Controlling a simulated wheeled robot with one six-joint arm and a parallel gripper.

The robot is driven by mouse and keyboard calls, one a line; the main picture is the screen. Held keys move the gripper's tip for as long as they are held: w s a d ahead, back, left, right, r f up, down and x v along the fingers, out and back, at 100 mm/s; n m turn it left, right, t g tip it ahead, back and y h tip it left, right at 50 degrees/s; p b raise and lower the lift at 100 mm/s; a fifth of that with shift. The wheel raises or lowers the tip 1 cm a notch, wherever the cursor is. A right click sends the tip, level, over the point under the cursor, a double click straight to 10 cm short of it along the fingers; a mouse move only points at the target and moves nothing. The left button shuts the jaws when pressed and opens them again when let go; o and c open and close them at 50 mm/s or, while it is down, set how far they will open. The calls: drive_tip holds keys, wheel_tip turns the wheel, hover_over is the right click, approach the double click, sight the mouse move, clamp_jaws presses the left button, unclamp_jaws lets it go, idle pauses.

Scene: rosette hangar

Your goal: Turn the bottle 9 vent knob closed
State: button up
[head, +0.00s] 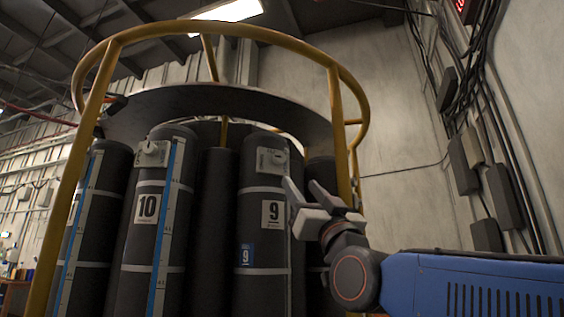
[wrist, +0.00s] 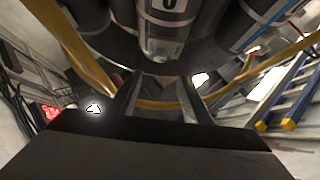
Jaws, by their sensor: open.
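Bottle 9 (head: 262,238) is a dark upright cylinder with a white number label and a blue tag. Near its top is a pale plate with the small vent knob (head: 278,157); the knob's setting is too small to make out. My gripper (head: 300,184) is open and empty, just right of and below the knob, its fingers pointing up and left, apparently apart from it. In the wrist view, my gripper (wrist: 157,92) shows two spread fingers with nothing between them. A dark bottle with a pale label (wrist: 167,17) lies beyond them; I cannot clearly make out the knob there.
Bottle 10 (head: 147,230) stands left, with its own pale valve plate and a blue-striped scale. A yellow guard frame (head: 338,110) rings the rack, with one upright just right of my gripper. A dark round plate (head: 215,108) spans above the bottles. Cables and boxes line the right wall.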

sight(281, 159)
drive_tip(key=x, duration=1.5)
drive_tip(key=shift+w+r, duration=0.1)
drive_tip(key=c, duration=1.1)
